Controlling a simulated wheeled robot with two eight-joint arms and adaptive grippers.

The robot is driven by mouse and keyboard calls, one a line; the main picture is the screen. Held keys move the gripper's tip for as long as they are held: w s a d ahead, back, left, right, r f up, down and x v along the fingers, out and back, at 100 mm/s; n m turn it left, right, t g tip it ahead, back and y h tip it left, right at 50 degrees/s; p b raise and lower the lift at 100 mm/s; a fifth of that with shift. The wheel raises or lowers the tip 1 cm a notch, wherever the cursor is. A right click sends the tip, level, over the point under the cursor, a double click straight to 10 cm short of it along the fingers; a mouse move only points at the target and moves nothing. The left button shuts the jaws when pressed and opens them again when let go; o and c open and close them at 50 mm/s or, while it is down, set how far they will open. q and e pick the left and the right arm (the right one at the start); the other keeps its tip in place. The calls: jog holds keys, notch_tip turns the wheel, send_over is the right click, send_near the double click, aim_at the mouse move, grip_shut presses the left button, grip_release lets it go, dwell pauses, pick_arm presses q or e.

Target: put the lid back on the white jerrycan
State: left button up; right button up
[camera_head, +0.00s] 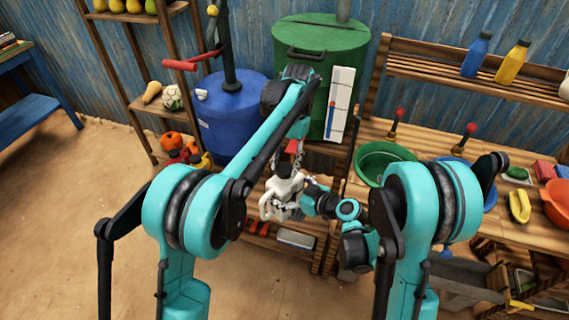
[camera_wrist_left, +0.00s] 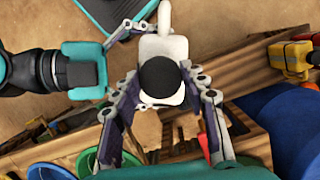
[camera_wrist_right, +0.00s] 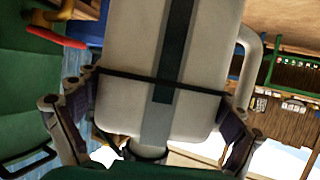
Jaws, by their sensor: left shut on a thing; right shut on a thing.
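The white jerrycan (camera_head: 283,191) stands upright in front of the rack in the head view. It fills the middle of the right wrist view (camera_wrist_right: 115,45), its handle to the right. My right gripper (camera_wrist_right: 158,115) is shut on its body, one finger on each side. The round black lid (camera_wrist_left: 160,77) is over the jerrycan's top in the left wrist view, between the fingers of my left gripper (camera_wrist_left: 163,85), which is shut on it. The lid also shows in the head view (camera_head: 285,171). I cannot tell whether it touches the neck, which is hidden from above.
A green barrel (camera_head: 315,50) and a blue barrel (camera_head: 228,105) stand behind. A low wooden rack with a grey tray (camera_head: 296,239) is below the jerrycan. On the right, a wooden counter carries a green basin (camera_head: 378,158) and a yellow banana bunch (camera_head: 520,207). Sandy floor is clear at left.

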pick_arm(q)
jog(key=m+t+y, duration=0.1)
jog(key=m, duration=0.4)
jog(key=shift+s, duration=0.1)
jog(key=m, duration=0.3)
jog(key=shift+t, duration=0.4)
jog(key=m+t, duration=0.1)
jog(key=m, duration=0.4)
jog(key=shift+y, duration=0.3)
jog(key=m+t, duration=0.1)
jog(key=m, duration=0.1)
jog(key=shift+s+m, duration=0.1)
jog(key=shift+m, duration=0.3)
jog(key=m+t, duration=0.1)
jog(key=m, duration=0.3)
jog(key=shift+m+h, duration=0.4)
jog(key=m+t+h, duration=0.1)
jog(key=m, duration=0.3)
jog(key=shift+a+m, duration=0.1)
jog(key=shift+m, duration=0.2)
jog(key=m+h, duration=0.1)
jog(key=m, duration=0.3)
jog(key=m+h, duration=0.1)
jog(key=m, duration=0.2)
